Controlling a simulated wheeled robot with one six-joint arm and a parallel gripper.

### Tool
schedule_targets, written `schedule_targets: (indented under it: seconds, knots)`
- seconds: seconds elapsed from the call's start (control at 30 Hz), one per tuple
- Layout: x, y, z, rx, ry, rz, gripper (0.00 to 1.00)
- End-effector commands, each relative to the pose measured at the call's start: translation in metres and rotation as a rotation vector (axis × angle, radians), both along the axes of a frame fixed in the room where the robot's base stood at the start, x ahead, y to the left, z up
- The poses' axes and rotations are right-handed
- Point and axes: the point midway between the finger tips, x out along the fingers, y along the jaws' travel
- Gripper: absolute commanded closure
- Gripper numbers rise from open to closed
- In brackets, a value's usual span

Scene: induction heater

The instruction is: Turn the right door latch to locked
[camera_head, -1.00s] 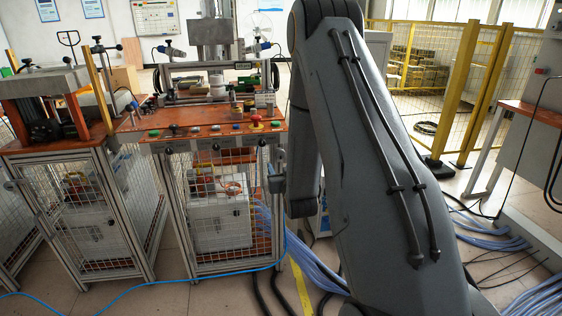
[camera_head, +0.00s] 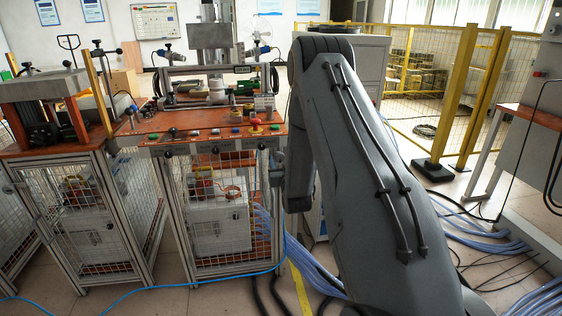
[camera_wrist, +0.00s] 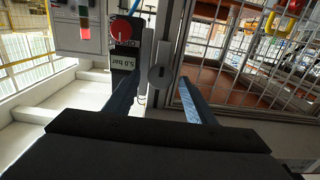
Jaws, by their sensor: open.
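In the wrist view, a grey round latch (camera_wrist: 160,76) with a short upright lever sits on the grey post beside a mesh door (camera_wrist: 245,70). My gripper (camera_wrist: 158,88) is open, its two fingers apart on either side of the latch in the picture. Nothing is held between them; whether they touch the latch cannot be told. In the head view, my gripper (camera_head: 277,172) is at the right front edge of the caged cabinet (camera_head: 212,200), and the latch is not clearly visible there.
A red knob (camera_wrist: 121,28) and an upside-down pressure display (camera_wrist: 125,62) are left of the latch in the wrist view. The orange worktop (camera_head: 205,133) with buttons is above the cage. Blue cables (camera_head: 318,268) lie on the floor, and a yellow fence (camera_head: 455,95) stands right.

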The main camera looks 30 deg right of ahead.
Motion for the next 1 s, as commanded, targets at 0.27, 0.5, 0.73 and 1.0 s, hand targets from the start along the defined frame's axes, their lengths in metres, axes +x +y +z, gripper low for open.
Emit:
schedule_targets:
  seconds: [0.27, 0.5, 0.73, 1.0]
  knots:
    - [-0.0001, 0.0001, -0.0002, 0.0, 0.001, 0.0, 0.65]
    - [-0.0002, 0.0002, -0.0002, 0.001, 0.001, 0.0, 0.9]
    - [-0.0002, 0.0, -0.0003, 0.041, -0.011, 0.0, 0.9]
    - [-0.0004, -0.0007, -0.0006, 0.2, -0.057, 0.0, 0.9]
